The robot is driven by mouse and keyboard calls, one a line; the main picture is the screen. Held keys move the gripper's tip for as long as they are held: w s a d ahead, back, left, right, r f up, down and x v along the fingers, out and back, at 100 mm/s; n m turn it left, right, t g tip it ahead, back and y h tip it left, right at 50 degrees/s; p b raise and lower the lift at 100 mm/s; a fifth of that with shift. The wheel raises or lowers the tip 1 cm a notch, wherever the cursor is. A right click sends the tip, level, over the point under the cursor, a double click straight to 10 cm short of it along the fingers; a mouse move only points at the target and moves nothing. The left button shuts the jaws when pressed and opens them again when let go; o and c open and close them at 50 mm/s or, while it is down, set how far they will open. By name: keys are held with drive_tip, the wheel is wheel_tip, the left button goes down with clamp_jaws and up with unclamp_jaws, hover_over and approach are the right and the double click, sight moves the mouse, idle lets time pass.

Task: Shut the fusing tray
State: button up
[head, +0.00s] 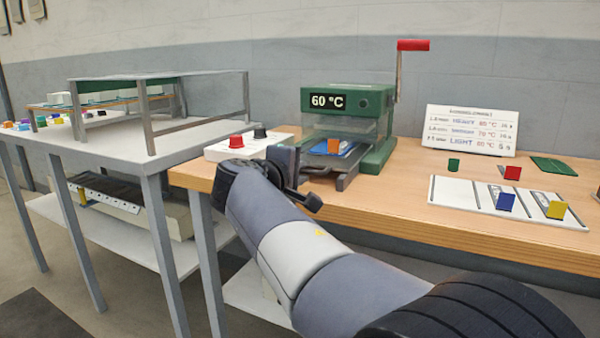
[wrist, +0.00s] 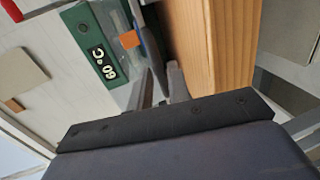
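The fusing tray (head: 346,183) is a grey tray sticking out of the front of the green press (head: 378,152), so it stands open. A blue piece (head: 333,149) with an orange tag (head: 334,145) lies on it. In the wrist view the orange tag (wrist: 130,40) shows beside the press (wrist: 92,45). My gripper (head: 300,183) is at the left front of the tray, close to it; I cannot tell whether they touch. In the wrist view my gripper's two grey fingers (wrist: 162,76) stand apart with nothing clearly held between them.
A control box (head: 237,147) with red and black knobs stands left of the press. A white board (head: 505,205) with coloured tags lies on the right of the wooden bench (head: 400,222), before a sign (head: 470,129). The press has a red-handled crank (head: 413,46). A grey table (head: 150,165) stands left.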

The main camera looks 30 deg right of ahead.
sight(312, 165)
clamp_jaws()
drive_tip(key=x, duration=0.2)
drive_tip(key=p+x, duration=0.1)
drive_tip(key=shift+w+d+r, duration=0.25)
drive_tip(key=shift+d+r, duration=0.05)
drive_tip(key=shift+d, duration=0.1)
drive_tip(key=shift+o, duration=1.8)
unclamp_jaws()
drive_tip(key=shift+a, duration=0.1)
drive_tip(key=p+v, duration=0.2)
drive_tip(key=v, duration=0.8)
drive_tip(key=shift+s+a, duration=0.25)
drive_tip(key=shift+a, duration=0.05)
drive_tip(key=shift+r, duration=0.1)
